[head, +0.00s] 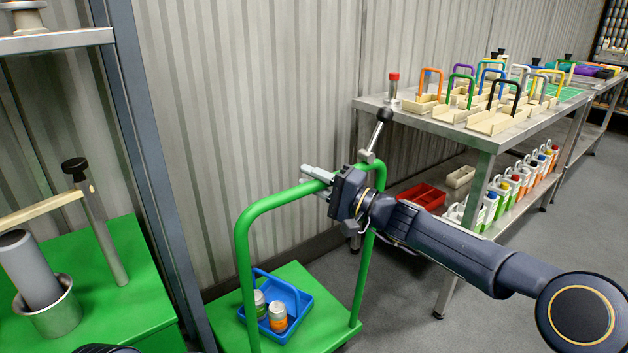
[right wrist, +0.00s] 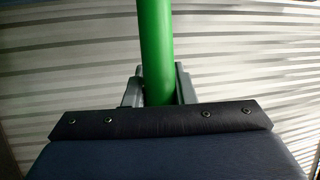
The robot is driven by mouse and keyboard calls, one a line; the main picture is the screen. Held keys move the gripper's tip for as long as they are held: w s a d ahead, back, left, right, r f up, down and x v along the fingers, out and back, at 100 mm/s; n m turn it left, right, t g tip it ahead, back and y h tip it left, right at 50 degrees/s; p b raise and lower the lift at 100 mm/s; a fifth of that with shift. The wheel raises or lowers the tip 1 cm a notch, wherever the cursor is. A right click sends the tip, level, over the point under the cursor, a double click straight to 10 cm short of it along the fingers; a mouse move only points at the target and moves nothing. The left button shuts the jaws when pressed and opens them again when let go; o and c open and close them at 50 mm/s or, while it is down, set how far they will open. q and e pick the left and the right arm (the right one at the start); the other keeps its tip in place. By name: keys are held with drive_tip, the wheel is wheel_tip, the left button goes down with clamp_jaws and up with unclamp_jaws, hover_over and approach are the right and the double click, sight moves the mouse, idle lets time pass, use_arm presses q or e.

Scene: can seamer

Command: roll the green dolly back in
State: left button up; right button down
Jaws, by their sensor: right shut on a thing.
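The green dolly (head: 334,339) stands on the floor in front of the corrugated wall, with an upright tubular handle (head: 243,262). My right gripper (head: 318,183) is shut on the top bar of that handle. In the right wrist view the green bar (right wrist: 155,45) runs between the two fingers (right wrist: 157,88). A blue tray (head: 301,301) with cans (head: 278,316) in it sits on the dolly's deck. My left gripper is not seen in the head view.
A grey-blue post (head: 146,150) rises just left of the dolly, beside a green machine base (head: 145,290). A steel table (head: 487,138) with coloured-handled carriers stands at right. Red (head: 422,196) and beige bins sit on its lower shelf. Grey floor at front right is clear.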

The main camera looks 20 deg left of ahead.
drive_tip(key=shift+r, duration=0.15)
drive_tip(key=c, duration=1.6)
unclamp_jaws()
drive_tip(key=shift+w+a, duration=0.1)
drive_tip(key=o, duration=0.4)
drive_tip(key=shift+a, duration=0.15)
drive_tip(key=v, duration=0.8)
drive_tip(key=shift+a, duration=0.1)
